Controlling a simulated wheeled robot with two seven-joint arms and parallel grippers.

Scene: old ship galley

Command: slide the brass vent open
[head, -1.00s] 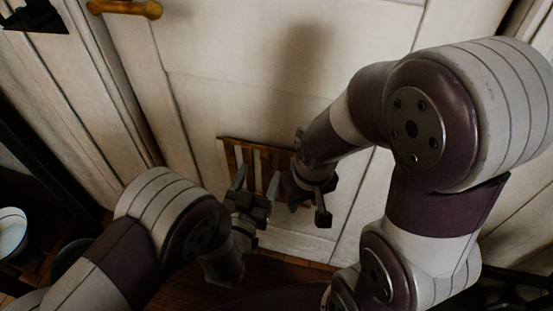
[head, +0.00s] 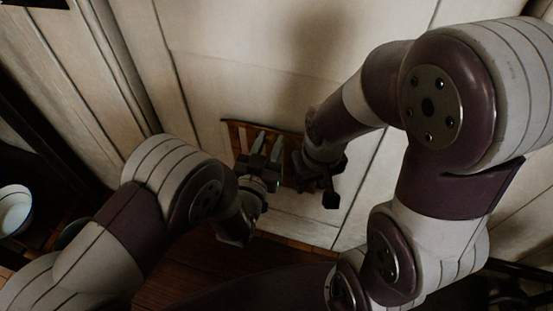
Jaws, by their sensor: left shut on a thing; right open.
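The brass vent (head: 236,130) is a low slatted panel with a dark brown-gold frame, set in the pale wall. Its top left edge and a few slats show; my grippers cover much of its middle and right. My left gripper (head: 267,144) is at the middle of the vent, its fingers pointing at the slats and close together, shut on a part of the vent. The part between the fingertips is too small to make out. My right gripper (head: 325,182) is open at the right side of the vent, close beside the left one, with nothing seen in it.
The pale panelled wall (head: 225,60) rises behind the vent and is clear above it. A dark reddish wood floor (head: 185,270) lies below. A white bowl-like vessel (head: 14,210) stands at the far left.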

